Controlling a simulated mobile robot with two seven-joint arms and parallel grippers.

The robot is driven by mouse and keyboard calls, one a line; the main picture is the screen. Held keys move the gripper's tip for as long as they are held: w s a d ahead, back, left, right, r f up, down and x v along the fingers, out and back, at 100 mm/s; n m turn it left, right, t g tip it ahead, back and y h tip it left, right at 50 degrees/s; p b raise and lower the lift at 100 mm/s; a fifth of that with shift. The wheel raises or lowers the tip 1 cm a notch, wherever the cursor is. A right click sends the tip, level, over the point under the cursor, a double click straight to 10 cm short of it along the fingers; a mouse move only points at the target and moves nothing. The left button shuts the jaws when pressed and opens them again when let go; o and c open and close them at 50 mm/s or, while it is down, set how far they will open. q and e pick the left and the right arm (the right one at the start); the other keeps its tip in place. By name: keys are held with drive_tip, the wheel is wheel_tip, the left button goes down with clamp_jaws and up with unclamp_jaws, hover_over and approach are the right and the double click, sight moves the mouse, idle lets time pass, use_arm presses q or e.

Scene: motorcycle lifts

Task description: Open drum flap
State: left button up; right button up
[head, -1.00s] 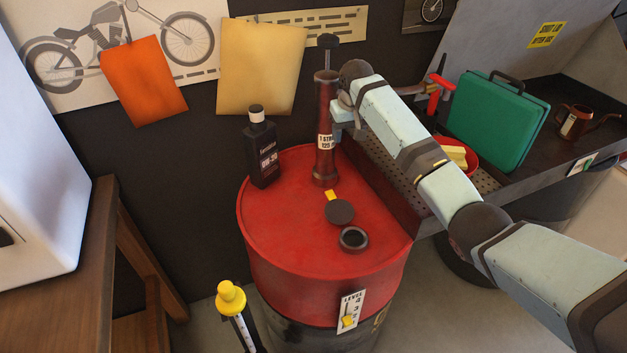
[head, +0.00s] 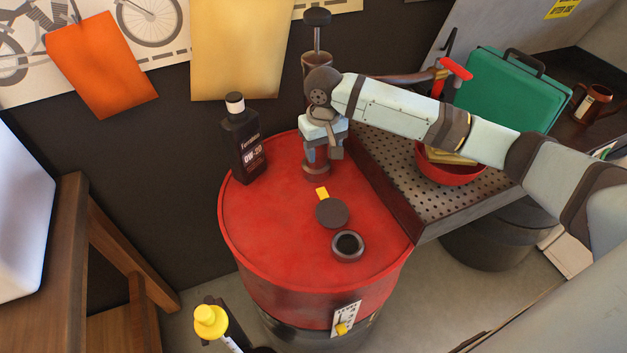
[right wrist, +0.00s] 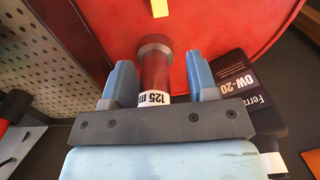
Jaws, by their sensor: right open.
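The red drum (head: 265,230) stands in the middle of the head view. On its top, a dark round flap (head: 332,214) with a yellow tab (head: 322,193) lies beside a dark ring (head: 347,246) whose hole shows uncovered. My right gripper (head: 322,152) points down behind the flap, at the pump cylinder (head: 315,172). In the right wrist view, its fingers (right wrist: 160,80) are open, one on each side of the cylinder; contact is unclear. The yellow tab (right wrist: 159,7) shows at that view's top edge. My left gripper is not in view.
A dark oil bottle (head: 243,145) stands on the drum, left of the pump. A yellow-topped object (head: 210,321) stands at front left.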

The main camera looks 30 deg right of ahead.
sight(321, 190)
wheel_tip(321, 190, down, 13)
drive_tip(key=shift+s+f+p, duration=0.1)
drive_tip(key=shift+p, duration=0.3)
clamp_jaws()
